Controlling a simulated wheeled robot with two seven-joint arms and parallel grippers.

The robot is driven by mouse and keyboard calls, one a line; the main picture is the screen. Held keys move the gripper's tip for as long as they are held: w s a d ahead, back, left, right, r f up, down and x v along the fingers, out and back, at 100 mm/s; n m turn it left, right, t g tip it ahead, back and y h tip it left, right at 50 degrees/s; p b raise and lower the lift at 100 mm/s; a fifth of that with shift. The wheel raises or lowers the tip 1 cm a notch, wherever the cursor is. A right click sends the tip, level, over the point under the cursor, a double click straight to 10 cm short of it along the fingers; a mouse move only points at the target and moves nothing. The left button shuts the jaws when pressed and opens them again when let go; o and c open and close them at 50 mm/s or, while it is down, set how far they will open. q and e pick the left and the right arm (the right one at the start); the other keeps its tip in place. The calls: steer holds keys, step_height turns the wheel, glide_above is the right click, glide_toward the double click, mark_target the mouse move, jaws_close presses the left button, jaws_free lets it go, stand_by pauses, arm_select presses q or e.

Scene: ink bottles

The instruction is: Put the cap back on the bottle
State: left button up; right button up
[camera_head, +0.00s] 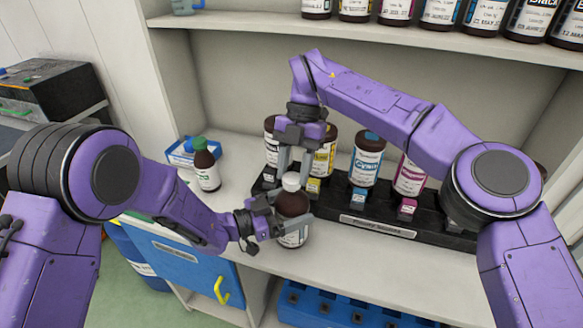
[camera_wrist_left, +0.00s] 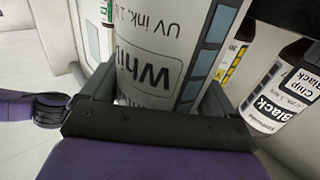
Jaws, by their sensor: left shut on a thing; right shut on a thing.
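A brown ink bottle (camera_head: 293,204) stands upright near the shelf's front edge. My left gripper (camera_head: 286,221) is shut around its body from the left. In the left wrist view, the bottle's pale label (camera_wrist_left: 150,55), reading "White" and "UV ink", fills the space between the fingers. A white cap (camera_head: 291,182) is at the bottle's top, directly above the neck. My right gripper (camera_head: 292,174) comes down from above, shut on the cap. The cap appears in line with the bottle and touching it; whether it is screwed down cannot be seen.
A black rack (camera_head: 375,226) with several ink bottles stands close behind and right, including a cyan one (camera_head: 367,160) and a magenta one (camera_head: 409,175). A green-capped bottle (camera_head: 206,165) stands left by a blue-and-white box (camera_head: 180,152). An upper shelf (camera_head: 240,20) holds more bottles.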

steer(key=m, duration=0.2)
steer(key=m+t+y, duration=0.1)
steer(key=m, duration=0.3)
steer(key=shift+s+d+f+m+t+y, duration=0.1)
steer(key=shift+s+d+m+t+y, duration=0.1)
steer(key=shift+d+m+t+y, duration=0.15)
steer(key=m, duration=0.2)
steer(key=m+t, duration=0.1)
steer(key=m, duration=0.1)
steer(key=m+t+y, duration=0.1)
steer(key=m, duration=0.1)
steer(key=shift+s+m, duration=0.25)
steer(key=shift+m, duration=0.1)
steer(key=o, duration=1)
steer(key=shift+a+r, duration=0.1)
steer(key=shift+r, duration=2.2)
steer(key=shift+c, duration=0.2)
